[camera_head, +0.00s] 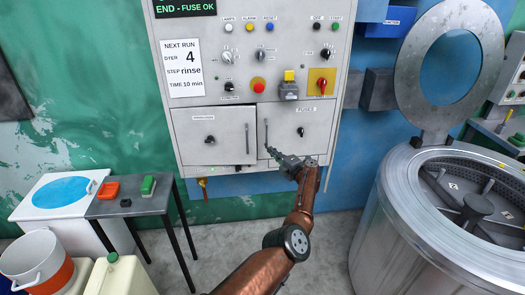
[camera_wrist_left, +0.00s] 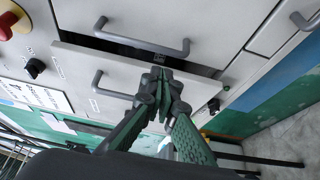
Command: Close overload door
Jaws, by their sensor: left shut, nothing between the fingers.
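The overload door (camera_head: 225,125) is the left of two grey doors low on the control cabinet. In the left wrist view the overload door (camera_wrist_left: 90,68) stands slightly ajar, with a dark gap along its edge beside the other door. My left gripper (camera_head: 272,153) is shut and empty, low in front of the fuses door by the seam. In the left wrist view its fingertips (camera_wrist_left: 160,76) are at the ajar edge; I cannot tell whether they touch it. My right gripper is not in view.
The fuses door (camera_head: 300,115) looks closed. A steel drum (camera_head: 385,210) with a raised round lid (camera_head: 405,75) stands at the right. A small table (camera_head: 150,203) and containers stand at the left. Grey floor (camera_head: 330,225) is free below the cabinet.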

